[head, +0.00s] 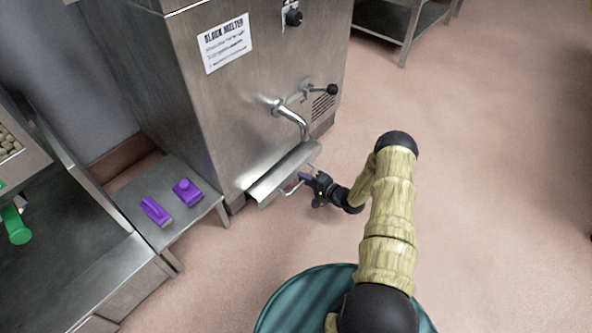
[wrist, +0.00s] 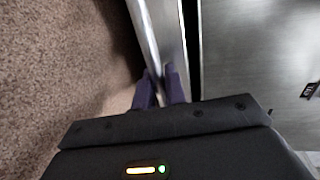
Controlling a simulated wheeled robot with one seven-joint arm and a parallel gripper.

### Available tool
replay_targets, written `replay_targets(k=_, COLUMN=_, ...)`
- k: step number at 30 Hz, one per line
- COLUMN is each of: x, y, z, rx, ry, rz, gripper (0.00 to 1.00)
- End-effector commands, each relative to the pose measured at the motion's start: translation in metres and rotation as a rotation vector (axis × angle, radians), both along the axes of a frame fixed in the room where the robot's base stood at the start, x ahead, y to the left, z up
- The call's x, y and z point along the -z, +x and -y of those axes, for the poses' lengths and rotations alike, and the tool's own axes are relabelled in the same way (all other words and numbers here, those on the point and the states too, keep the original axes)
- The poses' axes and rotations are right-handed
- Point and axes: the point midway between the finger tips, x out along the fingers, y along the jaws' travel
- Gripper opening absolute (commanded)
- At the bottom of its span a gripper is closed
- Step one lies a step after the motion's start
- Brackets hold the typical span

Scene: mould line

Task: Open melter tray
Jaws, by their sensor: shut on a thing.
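The block melter (head: 250,100) is a tall steel cabinet with a printed label. Its melter tray (head: 283,172) is a steel piece sticking out low on the front, below the bent spout. A thin bar handle (head: 292,189) shows at the tray's front. My gripper (head: 304,177) is at this handle, on the tray's right side in the head view. In the wrist view, the purple fingers of my gripper (wrist: 159,84) are shut on a narrow metal part, which fits the handle. The fingers partly hide it. How far out the tray is, I cannot tell exactly.
A low steel table (head: 185,232) at left holds two purple items (head: 156,210). A steel counter (head: 70,260) stands further left. The floor (head: 490,170) at right is clear.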

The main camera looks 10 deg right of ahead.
Motion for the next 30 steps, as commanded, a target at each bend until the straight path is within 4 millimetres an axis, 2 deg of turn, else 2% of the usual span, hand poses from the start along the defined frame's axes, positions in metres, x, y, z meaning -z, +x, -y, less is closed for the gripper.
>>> replay_targets(k=1, x=-0.004, y=-0.012, z=0.013, rx=0.01, ry=-0.004, rz=-0.005, gripper=0.0)
replay_targets(k=18, x=-0.001, y=-0.167, z=0.126, rx=0.012, ry=-0.007, rz=-0.002, gripper=0.0)
replay_targets(k=24, x=0.0, y=-0.202, z=0.152, rx=0.011, ry=-0.008, rz=0.0, gripper=0.0)
replay_targets(k=30, x=0.0, y=-0.217, z=0.164, rx=0.01, ry=-0.009, rz=0.002, gripper=0.0)
